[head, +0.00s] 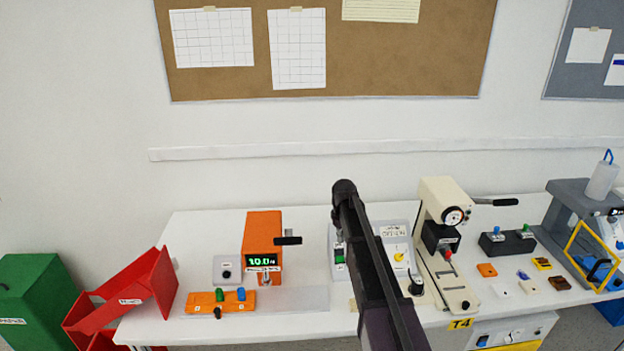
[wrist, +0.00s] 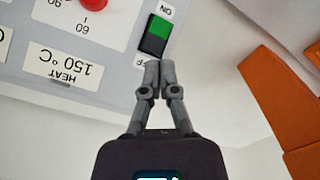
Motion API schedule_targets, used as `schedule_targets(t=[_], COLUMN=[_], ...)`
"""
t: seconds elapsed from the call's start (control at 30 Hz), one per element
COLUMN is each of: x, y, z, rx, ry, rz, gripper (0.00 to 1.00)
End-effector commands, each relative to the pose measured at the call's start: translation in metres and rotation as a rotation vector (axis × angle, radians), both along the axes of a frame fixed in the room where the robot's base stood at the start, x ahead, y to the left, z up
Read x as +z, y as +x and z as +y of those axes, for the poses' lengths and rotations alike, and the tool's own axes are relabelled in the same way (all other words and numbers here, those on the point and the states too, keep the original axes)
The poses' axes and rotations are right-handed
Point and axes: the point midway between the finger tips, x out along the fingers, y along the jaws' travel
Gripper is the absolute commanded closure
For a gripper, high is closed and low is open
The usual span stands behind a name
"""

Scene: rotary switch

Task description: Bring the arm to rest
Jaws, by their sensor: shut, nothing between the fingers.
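My gripper (wrist: 160,66) shows in the wrist view with its two grey fingers together and nothing between them. The fingertips appear just below a green and black rocker switch (wrist: 154,36) on a light grey panel (wrist: 30,35); whether they touch it I cannot tell. The panel bears ON and partly covered OFF labels, a "150 °C HEAT" label (wrist: 64,68) and part of a red knob (wrist: 86,14). In the head view my dark arm reaches up from the bottom across the bench and partly covers a grey panel; the fingers cannot be made out clearly there.
An orange press with a green display (head: 264,262) stands left of my arm. A cream machine (head: 446,208) stands close on its right. A red bin (head: 130,295) is at the bench's left end. Small parts lie at right.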

Motion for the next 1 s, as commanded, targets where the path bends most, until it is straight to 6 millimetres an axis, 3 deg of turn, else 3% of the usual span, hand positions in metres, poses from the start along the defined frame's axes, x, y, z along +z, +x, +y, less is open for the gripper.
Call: schedule_targets(t=[0.17, 0.27, 0.8, 1.0], x=[0.000, 0.000, 0.000, 0.000], y=[-0.021, -0.045, -0.247, -0.285], z=[0.000, 0.000, 0.000, 0.000], rx=[-0.028, -0.065, -0.422, -0.504], ry=[0.000, 0.000, -0.001, -0.001], rz=[0.000, 0.000, 0.000, 0.000], gripper=[1.00, 1.00, 1.00, 1.00])
